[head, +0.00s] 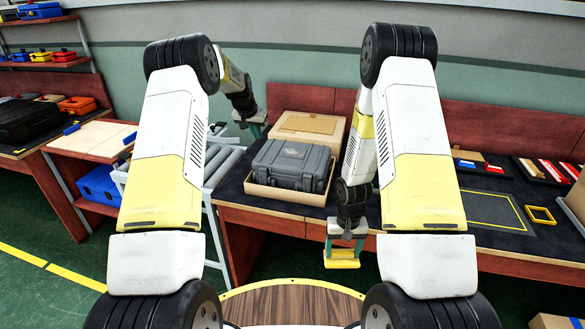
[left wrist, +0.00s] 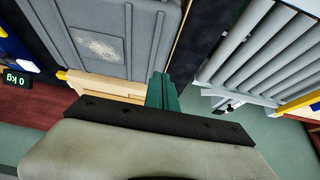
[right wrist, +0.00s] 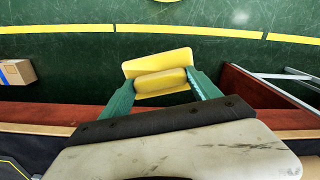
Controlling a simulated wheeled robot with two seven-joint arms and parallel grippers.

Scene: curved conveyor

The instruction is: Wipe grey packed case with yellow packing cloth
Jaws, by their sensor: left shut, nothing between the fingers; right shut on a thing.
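The grey packed case (head: 292,160) sits closed in a shallow cardboard tray (head: 283,195) on the dark work table. In the left wrist view the case (left wrist: 125,30) shows a pale smudge (left wrist: 97,45) on its lid. My left gripper (head: 257,130) is shut and empty, near the case's far left corner. Its green fingers (left wrist: 162,90) are together in the left wrist view. My right gripper (head: 344,247) is shut on the yellow packing cloth (head: 342,260), a folded pad. It holds the cloth in front of the table's front edge, over the floor. The cloth (right wrist: 158,72) also shows in the right wrist view.
A cardboard box (head: 308,130) stands behind the case. A roller conveyor (head: 222,165) is left of the table. A yellow-outlined area (head: 475,208) and a small yellow frame (head: 540,215) lie on the table at right. A cardboard box (right wrist: 18,72) is on the floor.

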